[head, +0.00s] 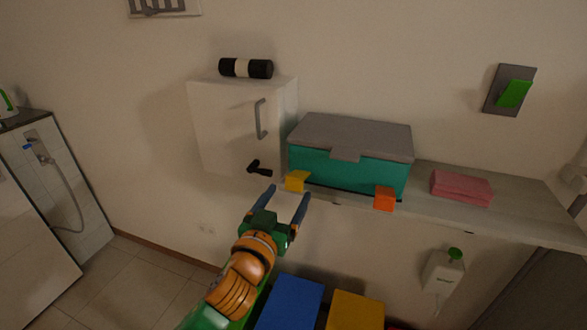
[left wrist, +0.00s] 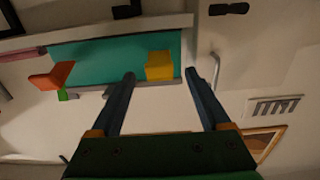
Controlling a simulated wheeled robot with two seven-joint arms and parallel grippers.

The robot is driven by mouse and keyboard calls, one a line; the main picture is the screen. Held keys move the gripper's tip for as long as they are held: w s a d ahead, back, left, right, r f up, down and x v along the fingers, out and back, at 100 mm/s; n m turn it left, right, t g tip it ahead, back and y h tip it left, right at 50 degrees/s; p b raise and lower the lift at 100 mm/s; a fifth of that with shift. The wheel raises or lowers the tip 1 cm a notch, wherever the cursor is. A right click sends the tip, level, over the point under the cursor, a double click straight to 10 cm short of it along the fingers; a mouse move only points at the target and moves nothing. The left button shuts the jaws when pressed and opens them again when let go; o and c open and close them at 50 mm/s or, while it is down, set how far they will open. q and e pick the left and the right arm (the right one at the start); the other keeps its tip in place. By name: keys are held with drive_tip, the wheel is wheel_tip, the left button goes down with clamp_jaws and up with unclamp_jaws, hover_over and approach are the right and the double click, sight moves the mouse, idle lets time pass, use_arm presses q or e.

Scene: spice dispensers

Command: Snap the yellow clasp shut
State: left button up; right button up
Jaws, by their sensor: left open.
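The teal box (head: 340,174) with a grey lid (head: 352,134) sits on the shelf, its lid down. The yellow clasp (head: 296,181) is low on the left of its front face and seems to stick outward, away from the lid. My left gripper (head: 289,192) is open and empty, just in front of and below this clasp. In the left wrist view the yellow clasp (left wrist: 160,66) shows between the tips of my left gripper (left wrist: 160,74). I cannot tell whether a finger touches it. My right gripper is in neither view.
An orange clasp (head: 385,199) juts from the box's front right. A white cabinet (head: 232,130) with a grey handle and black knob stands close left of the box. Folded pink cloths (head: 461,188) lie on the shelf (head: 510,208) to the right, with bare shelf around them.

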sight(293, 188)
use_arm(q)
drive_tip(key=x, duration=0.4)
drive_tip(key=shift+w+d, duration=0.1)
drive_tip(key=shift+d, duration=0.05)
clamp_jaws()
idle(1.3)
